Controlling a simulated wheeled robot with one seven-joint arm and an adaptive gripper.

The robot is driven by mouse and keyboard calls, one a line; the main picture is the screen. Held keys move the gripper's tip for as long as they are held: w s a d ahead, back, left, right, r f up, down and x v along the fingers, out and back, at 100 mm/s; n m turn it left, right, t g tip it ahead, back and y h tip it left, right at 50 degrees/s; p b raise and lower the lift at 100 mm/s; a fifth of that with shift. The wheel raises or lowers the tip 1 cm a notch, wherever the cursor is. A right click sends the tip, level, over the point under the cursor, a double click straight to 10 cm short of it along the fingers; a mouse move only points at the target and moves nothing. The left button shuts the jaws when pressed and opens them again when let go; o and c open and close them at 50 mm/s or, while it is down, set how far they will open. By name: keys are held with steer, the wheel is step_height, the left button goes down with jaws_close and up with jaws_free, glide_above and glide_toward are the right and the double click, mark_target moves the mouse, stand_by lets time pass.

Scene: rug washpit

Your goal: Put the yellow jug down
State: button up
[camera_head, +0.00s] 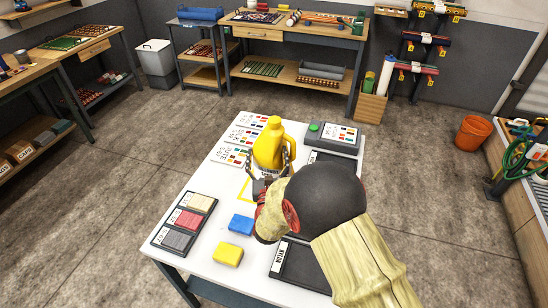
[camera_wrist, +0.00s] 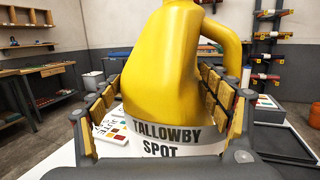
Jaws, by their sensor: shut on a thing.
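My gripper (camera_head: 271,167) is shut on the jug. In the wrist view the jug (camera_wrist: 165,75) fills the middle, with the finger pads of my gripper (camera_wrist: 168,100) on both sides of it. I cannot tell whether the jug's base touches the table. A yellow outline (camera_head: 244,190) marked on the table top shows just left of and below the jug.
A blue block (camera_head: 241,224) and a yellow block (camera_head: 228,254) lie in front of the jug. A tray with colored blocks (camera_head: 184,222) is at the left. Printed cards (camera_head: 245,134) lie behind. A grey box with a green button (camera_head: 329,138) stands at the back right.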

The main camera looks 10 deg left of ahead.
steer(key=shift+w+a+f+b, duration=0.4)
steer(key=shift+w+a+f, duration=0.4)
steer(key=shift+f, duration=0.05)
step_height(320, 180, down, 4)
steer(key=shift+w+a+r+b, duration=0.15)
steer(key=shift+r+b, duration=0.1)
steer(key=shift+b, duration=0.7)
steer(key=o, duration=2.1)
steer(key=shift+f, duration=0.15)
steer(key=shift+o, duration=0.2)
steer(key=p+v, duration=0.3)
steer(key=v, duration=0.9)
